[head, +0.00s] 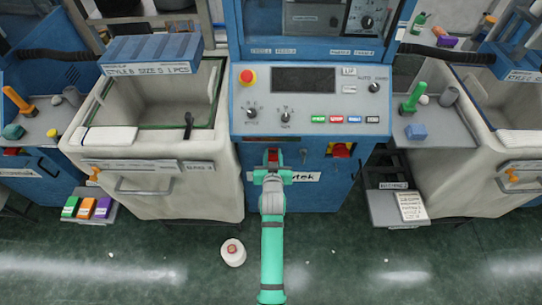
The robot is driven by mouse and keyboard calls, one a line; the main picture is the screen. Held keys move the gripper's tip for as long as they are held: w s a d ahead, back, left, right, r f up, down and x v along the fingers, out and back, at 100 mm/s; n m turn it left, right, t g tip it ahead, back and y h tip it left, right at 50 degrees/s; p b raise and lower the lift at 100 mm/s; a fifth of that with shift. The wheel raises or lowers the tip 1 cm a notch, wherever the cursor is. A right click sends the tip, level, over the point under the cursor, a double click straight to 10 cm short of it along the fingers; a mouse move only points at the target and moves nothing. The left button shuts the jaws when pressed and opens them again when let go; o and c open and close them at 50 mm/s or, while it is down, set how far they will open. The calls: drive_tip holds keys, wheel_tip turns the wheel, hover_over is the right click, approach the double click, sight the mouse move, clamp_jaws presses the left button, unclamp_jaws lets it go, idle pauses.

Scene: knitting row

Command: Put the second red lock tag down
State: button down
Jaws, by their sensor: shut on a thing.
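My gripper (272,165) is at the front of the blue machine (218,168), below its control panel. It is shut on a small red piece, which looks like the red lock tag (272,154). The tag shows just beyond the fingers, close to the machine front. My green and grey arm hides what is below it. I cannot tell whether the tag touches the machine. Another red piece with yellow (341,150) sits on the machine front to the right of my gripper. I cannot tell if it is another tag.
A pale bin (160,185) stands left and another (470,180) right. A small tray with a printed card (411,207) is right of the machine. Green, orange and purple blocks (87,207) sit lower left. A white cone (232,252) stands on the floor left of my arm.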

sight(272, 157)
drive_tip(key=shift+w+a+f, duration=0.1)
drive_tip(key=shift+a+f, duration=0.1)
drive_tip(key=shift+f, duration=0.1)
drive_tip(key=shift+w+a+f, duration=0.1)
drive_tip(key=shift+f, duration=0.8)
drive_tip(key=shift+w+a+f, duration=0.1)
drive_tip(key=shift+f, duration=0.75)
drive_tip(key=shift+f, duration=0.1)
drive_tip(key=c, duration=1.4)
unclamp_jaws()
drive_tip(key=shift+d, duration=0.15)
drive_tip(key=shift+o, duration=0.2)
